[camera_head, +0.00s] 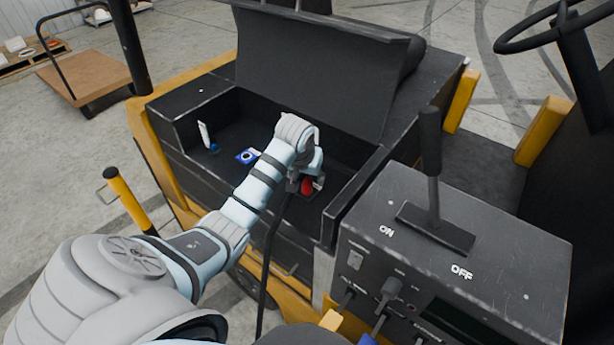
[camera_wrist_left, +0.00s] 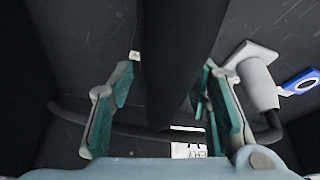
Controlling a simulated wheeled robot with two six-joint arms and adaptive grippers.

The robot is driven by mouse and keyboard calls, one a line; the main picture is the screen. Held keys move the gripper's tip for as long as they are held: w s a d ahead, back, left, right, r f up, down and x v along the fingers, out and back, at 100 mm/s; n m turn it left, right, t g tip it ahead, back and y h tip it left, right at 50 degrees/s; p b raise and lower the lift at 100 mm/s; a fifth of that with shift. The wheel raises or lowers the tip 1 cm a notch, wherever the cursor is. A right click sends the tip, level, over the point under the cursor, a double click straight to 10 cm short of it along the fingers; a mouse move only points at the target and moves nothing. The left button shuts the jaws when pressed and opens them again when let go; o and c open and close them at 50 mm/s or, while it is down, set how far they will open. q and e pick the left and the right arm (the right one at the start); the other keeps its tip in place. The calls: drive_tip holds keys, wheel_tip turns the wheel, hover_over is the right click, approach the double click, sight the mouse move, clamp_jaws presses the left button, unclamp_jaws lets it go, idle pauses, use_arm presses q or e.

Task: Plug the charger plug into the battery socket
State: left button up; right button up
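My left gripper (camera_head: 305,178) reaches down into the open black battery compartment (camera_head: 345,205) of the yellow and black vehicle. In the left wrist view its two teal-padded fingers (camera_wrist_left: 165,108) stand wide apart. A thick black bar or cable (camera_wrist_left: 180,60) runs between them, with gaps on both sides. In the head view a black cable (camera_head: 267,260) hangs from beside the gripper over the compartment's front edge. A small red part (camera_head: 307,186) shows by the fingertips. A grey connector-like piece with a cable (camera_wrist_left: 258,85) lies right of the fingers. I cannot tell plug from socket.
A raised black lid (camera_head: 315,75) stands behind the compartment. A black charger-like box (camera_head: 470,260) with an ON/OFF lever (camera_head: 431,160) is at the right. A yellow post (camera_head: 130,198) stands left.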

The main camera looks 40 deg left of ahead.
use_arm(q)
clamp_jaws()
wheel_tip(320, 180, up, 10)
idle(0.5)
